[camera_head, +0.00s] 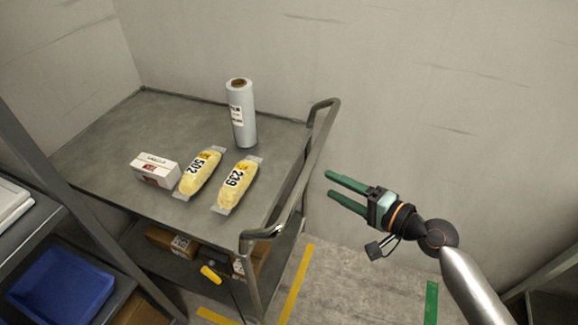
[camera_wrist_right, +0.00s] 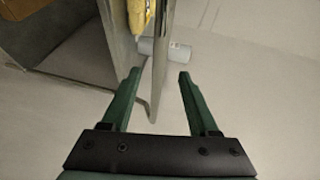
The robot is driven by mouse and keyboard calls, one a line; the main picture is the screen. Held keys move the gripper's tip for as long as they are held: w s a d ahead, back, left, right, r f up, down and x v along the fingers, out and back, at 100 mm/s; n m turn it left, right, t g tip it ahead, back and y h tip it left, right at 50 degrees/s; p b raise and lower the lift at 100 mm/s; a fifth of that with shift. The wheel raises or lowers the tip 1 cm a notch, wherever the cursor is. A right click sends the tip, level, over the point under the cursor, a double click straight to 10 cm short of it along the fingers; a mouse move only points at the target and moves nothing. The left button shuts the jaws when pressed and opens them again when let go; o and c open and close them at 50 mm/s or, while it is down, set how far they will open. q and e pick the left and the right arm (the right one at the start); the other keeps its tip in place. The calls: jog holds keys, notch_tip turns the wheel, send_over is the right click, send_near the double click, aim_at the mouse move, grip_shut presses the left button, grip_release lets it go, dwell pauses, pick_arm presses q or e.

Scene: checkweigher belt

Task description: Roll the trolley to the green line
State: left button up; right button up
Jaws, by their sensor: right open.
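The grey trolley (camera_head: 107,140) stands against the wall in the head view, with a bent tube handle (camera_head: 318,160) at its right end. On its top lie two yellow packs, marked 502 (camera_head: 199,174) and 239 (camera_head: 237,184), a white box (camera_head: 154,169) and an upright wrapped roll (camera_head: 242,115). My right gripper (camera_head: 328,184) is open and empty, just right of the handle. In the right wrist view the handle (camera_wrist_right: 160,68) shows beyond the open fingers (camera_wrist_right: 158,75). My left gripper is out of view.
Yellow floor lines (camera_head: 297,284) run by the trolley's right end. A rack with a blue bin (camera_head: 62,290) stands at lower left. The trolley's lower shelf holds brown boxes (camera_head: 172,241). Bare floor lies between the trolley and the green line.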

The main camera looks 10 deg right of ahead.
jog(key=p+x, duration=0.1)
jog(key=x, duration=1.1)
jog(key=shift+w+a+f, duration=0.1)
jog(key=shift+c, duration=0.3)
grip_shut()
dwell(0.7)
